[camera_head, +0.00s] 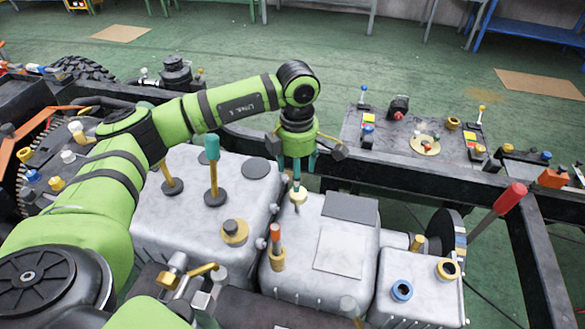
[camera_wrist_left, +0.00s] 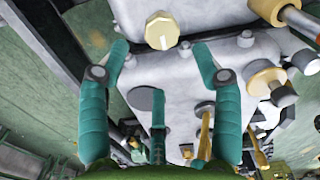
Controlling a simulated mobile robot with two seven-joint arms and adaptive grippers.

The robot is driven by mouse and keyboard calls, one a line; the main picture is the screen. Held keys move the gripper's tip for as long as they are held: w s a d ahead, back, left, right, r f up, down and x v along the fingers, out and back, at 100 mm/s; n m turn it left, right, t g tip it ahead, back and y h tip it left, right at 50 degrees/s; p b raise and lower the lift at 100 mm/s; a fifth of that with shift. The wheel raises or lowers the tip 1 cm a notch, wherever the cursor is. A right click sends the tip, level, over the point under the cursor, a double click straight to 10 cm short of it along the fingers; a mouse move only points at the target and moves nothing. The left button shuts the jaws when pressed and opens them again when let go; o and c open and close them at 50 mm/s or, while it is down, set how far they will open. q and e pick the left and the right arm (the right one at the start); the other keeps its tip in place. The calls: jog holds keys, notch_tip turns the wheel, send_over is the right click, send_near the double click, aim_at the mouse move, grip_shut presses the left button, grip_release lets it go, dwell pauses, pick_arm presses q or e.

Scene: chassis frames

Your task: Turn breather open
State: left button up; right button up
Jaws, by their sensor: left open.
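A yellow knob with a white mark line, which I take to be the breather (camera_head: 298,196), stands on the grey metal housing (camera_head: 318,262). It shows in the left wrist view (camera_wrist_left: 162,30) just past the fingertips, centred between them. My left gripper (camera_head: 297,172) points down right above the knob. In the left wrist view its two teal fingers (camera_wrist_left: 161,55) are spread with nothing between them, apart from the knob. My right gripper is not in view.
Teal-handled levers (camera_head: 212,165) rise from the housing to the left. An orange-topped post (camera_head: 276,247) stands in front. A red-handled lever (camera_head: 500,207) leans at the right by the black frame rail (camera_head: 515,208). A panel with several controls (camera_head: 420,140) lies behind.

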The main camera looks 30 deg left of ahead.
aim_at(298, 202)
pick_arm(q)
jog(key=f, duration=0.1)
jog(key=f+p, duration=0.1)
jog(key=f, duration=0.1)
jog(key=shift+s+d, duration=0.25)
jog(key=shift+s, duration=0.15)
notch_tip(298, 202, down, 3)
jog(key=shift+w+f+p, duration=0.1)
jog(key=shift+p, duration=0.45)
jog(key=shift+a+f, duration=0.1)
jog(key=shift+f, duration=0.05)
jog(key=c, duration=1.1)
jog(key=shift+f, duration=0.1)
jog(key=shift+c, duration=0.2)
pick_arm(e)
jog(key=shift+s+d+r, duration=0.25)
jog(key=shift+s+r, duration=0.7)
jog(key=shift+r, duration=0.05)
